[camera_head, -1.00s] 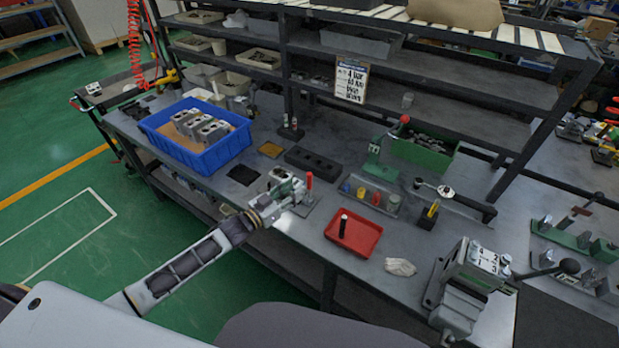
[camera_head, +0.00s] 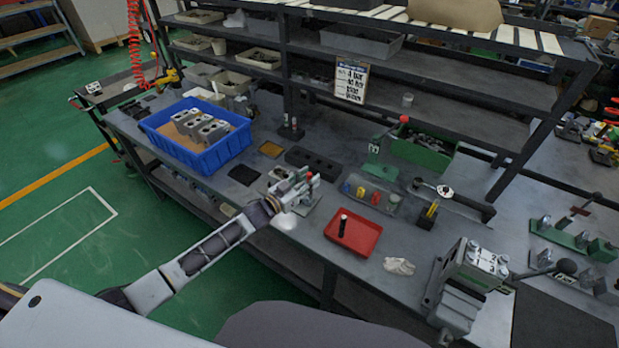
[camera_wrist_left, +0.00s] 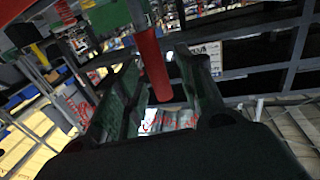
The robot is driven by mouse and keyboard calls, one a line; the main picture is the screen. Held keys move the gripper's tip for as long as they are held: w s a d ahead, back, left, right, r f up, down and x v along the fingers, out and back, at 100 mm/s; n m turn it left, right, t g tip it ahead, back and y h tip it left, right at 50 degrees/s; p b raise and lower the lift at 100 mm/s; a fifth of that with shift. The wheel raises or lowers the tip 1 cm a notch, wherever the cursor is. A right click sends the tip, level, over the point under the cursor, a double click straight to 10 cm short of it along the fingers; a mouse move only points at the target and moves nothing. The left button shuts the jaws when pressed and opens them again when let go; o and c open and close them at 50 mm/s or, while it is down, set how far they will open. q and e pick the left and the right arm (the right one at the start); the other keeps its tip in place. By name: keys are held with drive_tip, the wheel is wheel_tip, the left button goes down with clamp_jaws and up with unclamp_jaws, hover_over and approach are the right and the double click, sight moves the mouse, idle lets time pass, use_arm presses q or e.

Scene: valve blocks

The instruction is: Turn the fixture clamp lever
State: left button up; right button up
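The clamp lever is a red handle (camera_wrist_left: 152,62) that stands between my left gripper's two fingers (camera_wrist_left: 160,85) in the left wrist view. The fingers are apart on either side of it, and a gap shows beside it. In the head view my left gripper (camera_head: 297,186) is at the small clamp fixture on the bench, and it hides most of that fixture. Only a little red of the lever (camera_head: 309,178) shows there. Whether a finger touches the lever I cannot tell. My right gripper is not in view.
A red tray (camera_head: 366,243) with a dark upright peg lies right of the gripper. A blue bin (camera_head: 205,163) with metal blocks stands at the left. A black block (camera_head: 313,162) lies behind the gripper. A grey valve block fixture (camera_head: 465,285) stands at the front right.

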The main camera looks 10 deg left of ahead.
use_arm(q)
drive_tip(key=shift+w+d, duration=0.2)
drive_tip(key=shift+w, duration=0.1)
clamp_jaws()
idle(0.4)
